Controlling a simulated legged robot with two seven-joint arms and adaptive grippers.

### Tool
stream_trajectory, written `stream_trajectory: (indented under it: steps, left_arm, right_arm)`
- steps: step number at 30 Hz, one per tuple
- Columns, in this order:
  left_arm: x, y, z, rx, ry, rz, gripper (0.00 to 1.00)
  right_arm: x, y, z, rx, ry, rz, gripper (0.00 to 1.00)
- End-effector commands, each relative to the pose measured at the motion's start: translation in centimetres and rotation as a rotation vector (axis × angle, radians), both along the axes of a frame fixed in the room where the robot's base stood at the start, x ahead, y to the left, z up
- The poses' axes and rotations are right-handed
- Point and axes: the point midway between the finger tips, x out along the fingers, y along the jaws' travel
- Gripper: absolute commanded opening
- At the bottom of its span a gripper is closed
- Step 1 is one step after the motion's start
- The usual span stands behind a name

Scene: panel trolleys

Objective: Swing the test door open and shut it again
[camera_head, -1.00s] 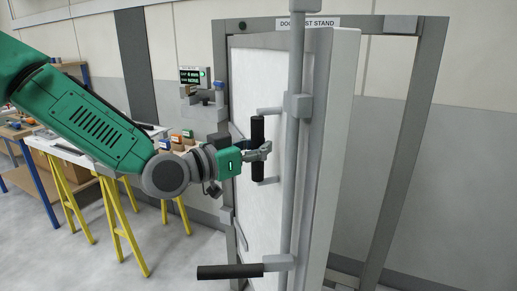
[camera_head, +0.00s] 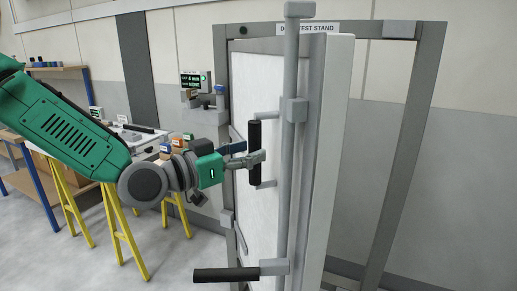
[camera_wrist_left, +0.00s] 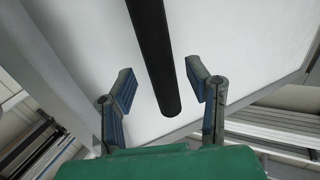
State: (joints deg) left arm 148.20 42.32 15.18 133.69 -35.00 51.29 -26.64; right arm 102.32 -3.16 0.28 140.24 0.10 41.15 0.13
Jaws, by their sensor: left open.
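The white test door (camera_head: 262,85) stands partly open in its grey frame (camera_head: 405,150). Its upright black pull handle (camera_head: 254,135) is on the face towards my arm; it also shows in the left wrist view (camera_wrist_left: 155,50). My left gripper (camera_head: 249,158) is at this handle. In the left wrist view its open fingers (camera_wrist_left: 162,72) stand on either side of the black bar, with gaps visible on both sides. A grey vertical rod (camera_head: 293,150) runs along the door, with a black horizontal lever (camera_head: 226,275) low down. My right gripper is out of view.
A small display (camera_head: 194,79) is on the wall left of the frame. A bench on yellow trestles (camera_head: 120,235) and a blue-legged shelf unit (camera_head: 58,158) stand at the left.

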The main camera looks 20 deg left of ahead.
Motion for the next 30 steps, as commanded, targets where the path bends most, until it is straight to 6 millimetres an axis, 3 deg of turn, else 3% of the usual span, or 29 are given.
stream_trajectory:
  steps: [3,9,30]
  left_arm:
    - [-1.9,1.0,0.1,-0.003,-0.003,0.0,0.44]
    - [-3.5,1.9,0.1,-0.001,-0.003,0.001,0.44]
    - [-3.8,2.1,0.0,0.0,-0.002,0.0,0.44]
  right_arm:
    - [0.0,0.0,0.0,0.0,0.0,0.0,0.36]
    - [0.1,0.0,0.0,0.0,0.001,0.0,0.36]
    - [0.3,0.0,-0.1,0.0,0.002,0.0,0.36]
